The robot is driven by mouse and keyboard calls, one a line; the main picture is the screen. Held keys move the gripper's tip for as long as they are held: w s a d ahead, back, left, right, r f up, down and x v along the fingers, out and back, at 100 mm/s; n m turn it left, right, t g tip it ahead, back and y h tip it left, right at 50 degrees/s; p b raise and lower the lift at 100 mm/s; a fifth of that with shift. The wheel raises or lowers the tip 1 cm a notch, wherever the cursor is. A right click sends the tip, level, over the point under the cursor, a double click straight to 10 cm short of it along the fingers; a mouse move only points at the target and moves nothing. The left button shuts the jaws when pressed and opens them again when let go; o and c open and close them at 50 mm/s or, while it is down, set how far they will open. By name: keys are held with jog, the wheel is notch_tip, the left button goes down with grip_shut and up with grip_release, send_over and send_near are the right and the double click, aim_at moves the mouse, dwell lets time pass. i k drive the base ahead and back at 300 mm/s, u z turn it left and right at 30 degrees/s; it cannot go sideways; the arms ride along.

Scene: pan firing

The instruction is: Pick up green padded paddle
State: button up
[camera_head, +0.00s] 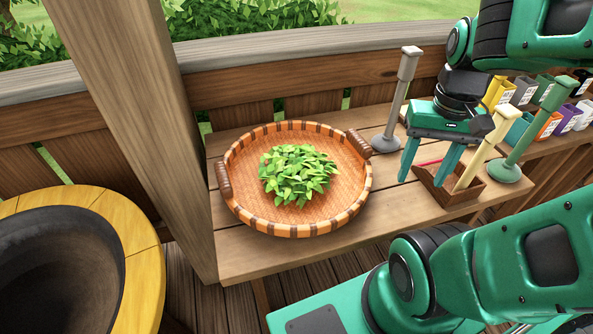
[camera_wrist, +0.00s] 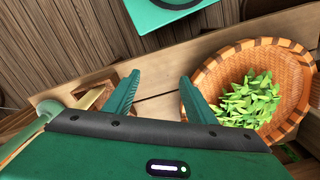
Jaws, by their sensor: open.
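The green padded paddle (camera_head: 528,128) stands upright at the right of the table, its round green base (camera_head: 506,172) down and its handle leaning up to the right. In the wrist view the paddle (camera_wrist: 28,136) shows at the left edge, partly hidden by my gripper's body. My gripper (camera_head: 422,181) is open and empty, pointing down to the left of the paddle and apart from it. In the wrist view my gripper (camera_wrist: 159,79) has nothing between its fingers, only table boards beyond.
A cream-handled tool (camera_head: 489,138) stands in a small wooden box (camera_head: 450,196) between my gripper and the paddle. A grey paddle (camera_head: 399,98) stands behind. A wicker tray (camera_head: 255,217) of leaves lies left. Colored containers (camera_head: 548,124) line the back right. A large pan (camera_head: 55,265) is far left.

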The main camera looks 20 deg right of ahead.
aim_at(505, 170)
jog(key=z, duration=1.7)
